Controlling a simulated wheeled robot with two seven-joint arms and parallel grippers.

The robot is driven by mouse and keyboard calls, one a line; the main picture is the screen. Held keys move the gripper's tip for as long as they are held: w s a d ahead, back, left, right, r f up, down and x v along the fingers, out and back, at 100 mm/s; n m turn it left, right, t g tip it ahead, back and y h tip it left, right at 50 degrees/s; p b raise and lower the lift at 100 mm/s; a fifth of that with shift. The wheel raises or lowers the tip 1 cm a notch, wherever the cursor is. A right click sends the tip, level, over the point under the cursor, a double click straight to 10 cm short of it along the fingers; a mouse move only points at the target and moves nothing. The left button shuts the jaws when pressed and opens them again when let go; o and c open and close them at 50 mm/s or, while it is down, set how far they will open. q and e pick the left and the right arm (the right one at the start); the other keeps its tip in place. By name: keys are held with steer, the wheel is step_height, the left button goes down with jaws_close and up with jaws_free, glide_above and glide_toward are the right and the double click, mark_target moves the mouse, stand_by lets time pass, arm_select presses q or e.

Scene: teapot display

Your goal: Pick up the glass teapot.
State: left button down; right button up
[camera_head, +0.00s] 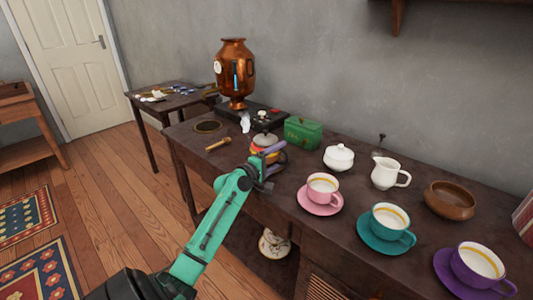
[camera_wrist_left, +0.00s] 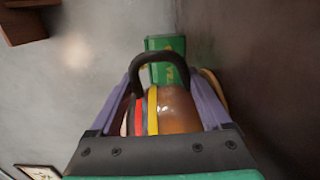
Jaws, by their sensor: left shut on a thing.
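The glass teapot stands near the front edge of the dark table (camera_head: 190,137), below the copper samovar. In the head view its pale lid and part of its striped body (camera_head: 258,153) show behind my left gripper (camera_head: 270,163). In the left wrist view the teapot (camera_wrist_left: 175,108) has amber contents, red and yellow bands and a black arched handle. The purple fingers of my left gripper (camera_wrist_left: 165,80) lie on both sides of it, shut on the teapot. I cannot tell whether its base touches the table. My right gripper is not in view.
A green box (camera_head: 303,132) stands close behind the teapot. A white sugar bowl (camera_head: 339,158), pink cup (camera_head: 322,190), white jug (camera_head: 386,173), teal cup (camera_head: 388,220), purple cup (camera_head: 477,268) and brown bowl (camera_head: 449,200) stand to the right. The samovar (camera_head: 234,70) is behind.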

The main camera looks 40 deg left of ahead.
arm_select(q)
steer(key=shift+r, duration=0.2)
steer(key=shift+r, duration=0.15)
steer(key=shift+w+r+p, duration=0.1)
steer(key=shift+r+p, duration=0.25)
steer(key=shift+r, duration=0.25)
step_height(320, 180, up, 4)
steer(key=shift+a+r+p, duration=0.1)
steer(key=shift+r+p, duration=0.1)
steer(key=shift+p, duration=0.5)
step_height(320, 180, up, 14)
steer(key=p, duration=0.2)
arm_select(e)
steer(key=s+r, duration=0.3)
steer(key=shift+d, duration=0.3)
